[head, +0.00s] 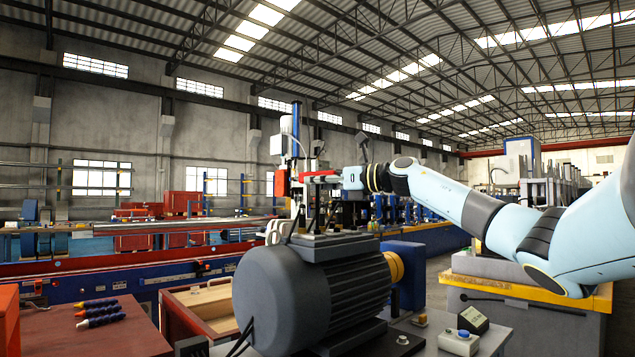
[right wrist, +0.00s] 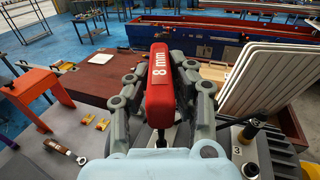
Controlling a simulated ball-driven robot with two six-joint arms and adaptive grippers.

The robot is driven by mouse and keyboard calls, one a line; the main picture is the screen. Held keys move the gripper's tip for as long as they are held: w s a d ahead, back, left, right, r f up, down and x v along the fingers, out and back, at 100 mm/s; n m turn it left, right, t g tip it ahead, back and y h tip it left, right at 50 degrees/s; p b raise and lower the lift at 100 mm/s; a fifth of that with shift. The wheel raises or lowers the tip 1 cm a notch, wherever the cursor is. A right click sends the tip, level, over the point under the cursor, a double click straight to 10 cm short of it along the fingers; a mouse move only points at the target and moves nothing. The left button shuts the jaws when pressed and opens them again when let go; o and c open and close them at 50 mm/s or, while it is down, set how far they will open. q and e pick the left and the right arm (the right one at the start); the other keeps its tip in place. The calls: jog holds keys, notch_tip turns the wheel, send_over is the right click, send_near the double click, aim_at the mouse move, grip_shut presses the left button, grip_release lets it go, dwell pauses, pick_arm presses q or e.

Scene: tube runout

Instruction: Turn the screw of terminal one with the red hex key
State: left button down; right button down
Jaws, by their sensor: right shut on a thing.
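My right gripper (head: 328,179) reaches in from the right, above the terminal box on the grey motor (head: 300,295). It is shut on the red hex key (right wrist: 160,85), whose red handle reads "8 mm" in the right wrist view. A finger lies along each side of the handle. The key's dark shaft points down below the handle; its tip is hidden by my gripper. A terminal post (right wrist: 250,130) marked 3 stands at the right in the right wrist view. I cannot make out terminal one or its screw. My left gripper is not in view.
A wooden drawer (head: 205,300) stands behind the motor's left side. A push-button box (head: 458,343) is at front right.

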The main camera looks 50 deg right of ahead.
jog(key=shift+s+a+r+p, duration=0.1)
jog(key=shift+r+p, duration=0.05)
jog(key=shift+r, duration=0.4)
jog(key=shift+s+a+r+p, duration=0.1)
jog(key=shift+r+p, duration=0.05)
jog(key=shift+r, duration=0.4)
jog(key=shift+w+d+f, duration=0.15)
jog(key=shift+f, duration=0.1)
jog(key=shift+r, duration=0.1)
notch_tip(320, 180, up, 5)
jog(key=p, duration=0.4)
jog(key=shift+p, duration=0.35)
